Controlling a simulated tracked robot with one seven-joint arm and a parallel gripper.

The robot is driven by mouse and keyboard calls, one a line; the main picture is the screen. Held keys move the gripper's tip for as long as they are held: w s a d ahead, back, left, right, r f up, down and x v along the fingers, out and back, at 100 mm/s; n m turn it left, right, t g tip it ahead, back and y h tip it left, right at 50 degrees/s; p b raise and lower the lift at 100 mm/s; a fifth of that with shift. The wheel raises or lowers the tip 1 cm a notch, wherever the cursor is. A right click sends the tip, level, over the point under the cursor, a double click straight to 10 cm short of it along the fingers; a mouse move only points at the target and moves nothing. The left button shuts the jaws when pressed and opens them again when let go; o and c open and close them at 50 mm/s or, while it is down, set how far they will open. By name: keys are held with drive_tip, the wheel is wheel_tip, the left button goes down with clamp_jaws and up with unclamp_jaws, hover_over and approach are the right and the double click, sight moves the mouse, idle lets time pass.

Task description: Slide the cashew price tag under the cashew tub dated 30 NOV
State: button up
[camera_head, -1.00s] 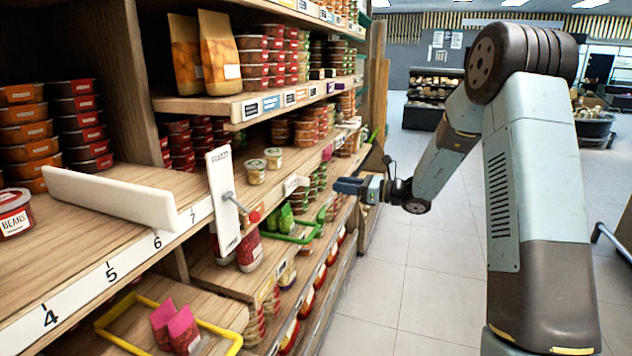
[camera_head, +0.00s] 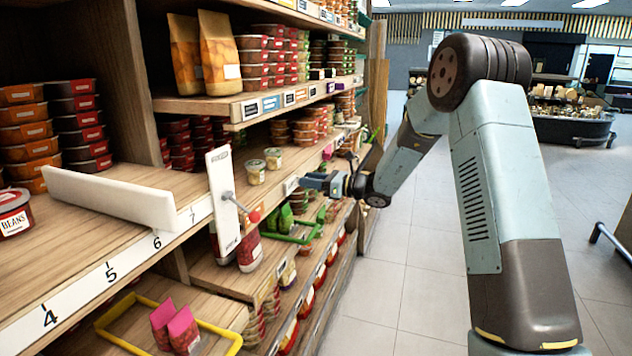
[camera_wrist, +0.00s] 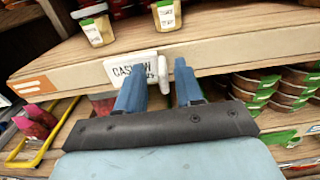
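The white cashew price tag (camera_wrist: 136,68) sits on the shelf's front edge in the wrist view, with a small white tab (camera_wrist: 163,72) at its right end. It also shows in the head view (camera_head: 291,185). Two small tubs stand on the shelf above it, a left tub (camera_wrist: 95,27) and a right tub (camera_wrist: 167,15); their dates are too small to read. They also show in the head view as a nearer tub (camera_head: 256,173) and a farther tub (camera_head: 273,158). My gripper (camera_wrist: 159,78) is open, its blue fingertips on either side of the tab. Contact cannot be told.
A white upright panel (camera_head: 222,190) with a red-ended rod (camera_head: 254,215) stands left of my gripper. Stacked tubs (camera_wrist: 275,88) fill the shelf below on the right. A yellow-framed tray (camera_head: 120,340) lies low at the left. The aisle floor (camera_head: 400,260) is clear.

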drive_tip(key=shift+c, duration=0.3)
clamp_jaws()
idle(1.0)
